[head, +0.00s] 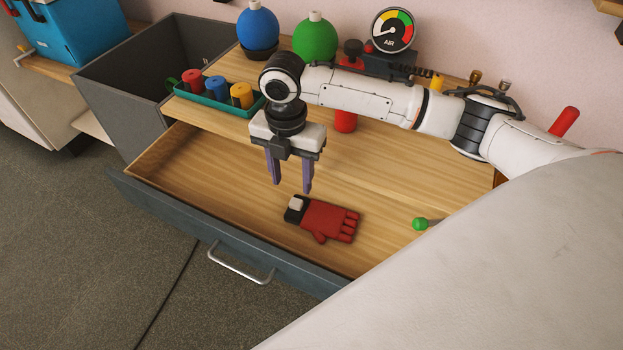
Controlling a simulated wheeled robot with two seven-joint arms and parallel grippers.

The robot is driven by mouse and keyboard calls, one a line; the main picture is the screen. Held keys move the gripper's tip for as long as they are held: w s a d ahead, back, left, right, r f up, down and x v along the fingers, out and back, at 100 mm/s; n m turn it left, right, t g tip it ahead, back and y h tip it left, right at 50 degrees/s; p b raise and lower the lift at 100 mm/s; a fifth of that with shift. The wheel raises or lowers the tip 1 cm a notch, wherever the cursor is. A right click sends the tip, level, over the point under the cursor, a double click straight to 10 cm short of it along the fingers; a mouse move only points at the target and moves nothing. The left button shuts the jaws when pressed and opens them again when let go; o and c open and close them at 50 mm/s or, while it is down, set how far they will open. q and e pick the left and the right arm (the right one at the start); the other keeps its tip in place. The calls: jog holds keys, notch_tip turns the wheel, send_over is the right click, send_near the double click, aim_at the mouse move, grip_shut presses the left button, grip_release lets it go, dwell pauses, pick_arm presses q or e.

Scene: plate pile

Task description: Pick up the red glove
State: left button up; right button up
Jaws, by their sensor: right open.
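The red glove (328,219) lies flat in the open wooden drawer (215,175), near its front wall. Its black cuff with a pale patch points left and its fingers point right. My right gripper (291,189) hangs above the drawer with its fingers pointing down. It is open and empty, a little above and behind the glove's cuff, and does not touch it. My left gripper is not in the head view.
A teal tray (218,109) with coloured spools stands on the wooden top behind the drawer. Blue (258,24) and green (315,38) round flasks and an air gauge (393,30) stand farther back. A green-tipped item (420,224) lies right of the glove. The drawer's left part is bare.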

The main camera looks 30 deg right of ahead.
aim_at(296, 202)
notch_tip(296, 202, down, 4)
jog(key=shift+r+b, duration=0.2)
jog(key=shift+b, duration=0.2)
jog(key=f, duration=0.1)
jog(key=f+b, duration=0.1)
jog(key=f, duration=0.1)
jog(key=d+f+b, duration=0.1)
jog(key=f, duration=0.1)
jog(key=shift+w, duration=0.25)
jog(key=shift+c, duration=0.4)
grip_shut()
